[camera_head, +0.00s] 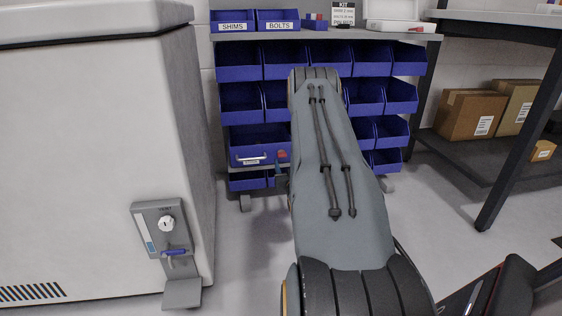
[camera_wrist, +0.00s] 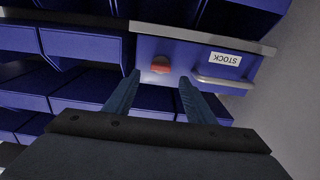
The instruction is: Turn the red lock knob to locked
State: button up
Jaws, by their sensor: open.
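The red lock knob (camera_head: 282,154) is on the front of a blue drawer (camera_head: 240,151), right of the drawer's metal handle in the head view. In the wrist view the red knob (camera_wrist: 160,65) sits on a pale plate, left of the STOCK label (camera_wrist: 226,58) and the handle (camera_wrist: 222,83). My gripper (camera_wrist: 158,80) is open, with its two fingers spread either side of the knob's line and nothing visible between them. I cannot tell whether the fingertips touch the drawer front. In the head view my arm hides most of the gripper (camera_head: 281,178).
Rows of blue bins (camera_head: 240,62) surround the drawer. A dark shelf with cardboard boxes (camera_head: 468,113) is at the right. Grey floor is open between cabinet and bin rack.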

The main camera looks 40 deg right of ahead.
aim_at(283, 156)
jog(key=b+x, duration=0.2)
jog(key=x, duration=0.4)
jog(key=shift+b, duration=0.3)
jog(key=c, duration=1)
